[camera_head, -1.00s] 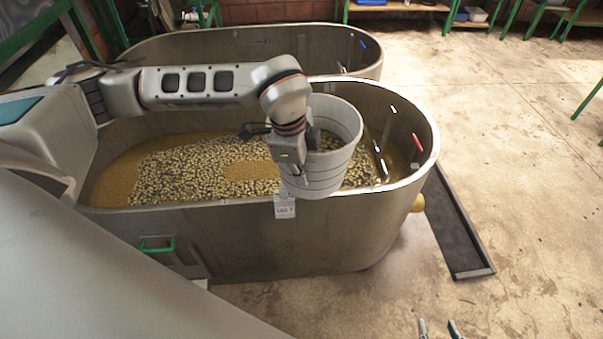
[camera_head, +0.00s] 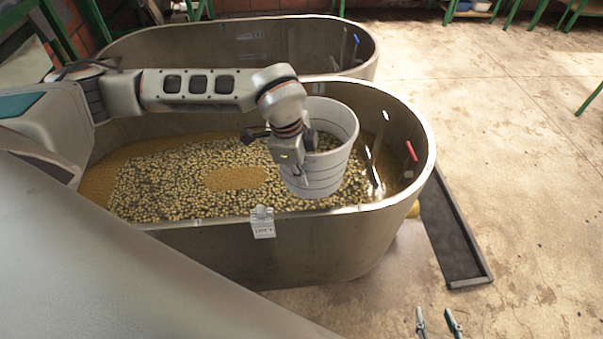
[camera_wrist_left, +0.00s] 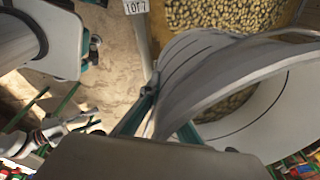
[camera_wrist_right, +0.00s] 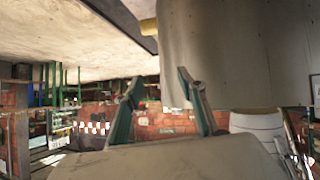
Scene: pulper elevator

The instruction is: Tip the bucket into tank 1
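A white bucket (camera_head: 318,172) with dark rings hangs over the near metal tank (camera_head: 330,250), just inside its front rim. It is slightly tilted, its mouth up. My left gripper (camera_head: 308,165) is shut on the bucket's wall near the rim; the wall also lies between its fingers in the left wrist view (camera_wrist_left: 168,112). Pale beans show past the rim there; I cannot tell how full the bucket is. The near tank holds beans (camera_head: 150,185) in brownish liquid. Its tag (camera_head: 263,222) reads "LOT" with an unclear digit. My right gripper (camera_head: 437,324) is open and empty, outside the tank.
A second metal tank (camera_head: 240,40) stands behind the near one. A dark floor channel (camera_head: 455,235) runs along the near tank's right side. The concrete floor (camera_head: 520,150) at right is clear. Green-legged tables line the back.

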